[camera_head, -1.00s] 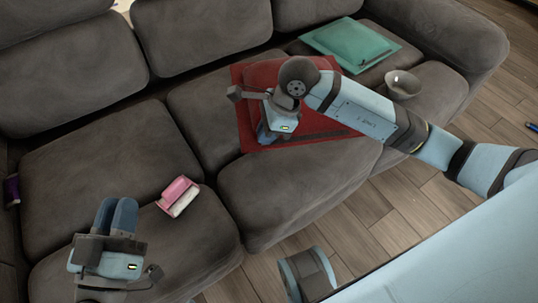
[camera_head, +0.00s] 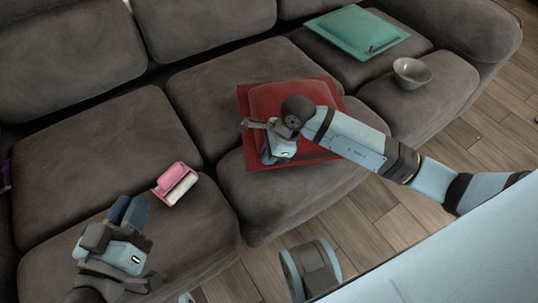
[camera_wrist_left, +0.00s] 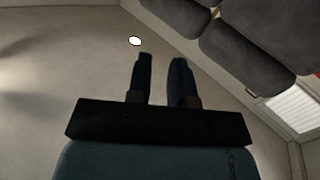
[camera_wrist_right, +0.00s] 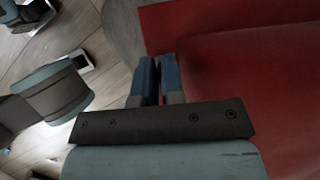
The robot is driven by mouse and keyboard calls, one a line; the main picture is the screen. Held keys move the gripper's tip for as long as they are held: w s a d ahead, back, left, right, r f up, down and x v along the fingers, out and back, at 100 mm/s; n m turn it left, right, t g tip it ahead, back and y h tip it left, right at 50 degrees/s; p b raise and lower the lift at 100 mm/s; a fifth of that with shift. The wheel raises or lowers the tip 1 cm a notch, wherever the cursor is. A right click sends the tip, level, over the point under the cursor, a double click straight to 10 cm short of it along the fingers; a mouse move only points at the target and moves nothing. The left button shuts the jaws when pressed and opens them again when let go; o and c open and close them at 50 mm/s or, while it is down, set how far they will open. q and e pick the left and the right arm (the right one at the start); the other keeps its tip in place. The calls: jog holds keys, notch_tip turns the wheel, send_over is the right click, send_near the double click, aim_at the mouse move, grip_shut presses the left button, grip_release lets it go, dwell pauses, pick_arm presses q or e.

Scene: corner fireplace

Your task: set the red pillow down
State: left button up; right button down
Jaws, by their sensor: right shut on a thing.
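The red pillow (camera_head: 262,103) is over the sofa's middle seat, partly hidden by my right forearm and gripper. I cannot tell whether it rests on the cushion or hangs just above it. My right gripper (camera_head: 268,158) points down at the pillow's left front part and is shut on it. In the right wrist view the fingers (camera_wrist_right: 155,68) are close together at the edge of the red cloth (camera_wrist_right: 250,75). My left gripper (camera_head: 130,204) is above the left seat's front, empty, its fingers (camera_wrist_left: 162,65) apart with a gap between them.
The grey sofa (camera_head: 95,150) fills the view. A pink and white object (camera_head: 175,183) lies on its left seat. A teal pillow (camera_head: 357,32) lies on the right seat, with a grey bowl (camera_head: 412,73) in front of it. Wooden floor (camera_head: 375,205) shows in front.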

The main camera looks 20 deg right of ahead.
jog(key=c, duration=1.2)
grip_release()
jog(key=shift+c, duration=0.2)
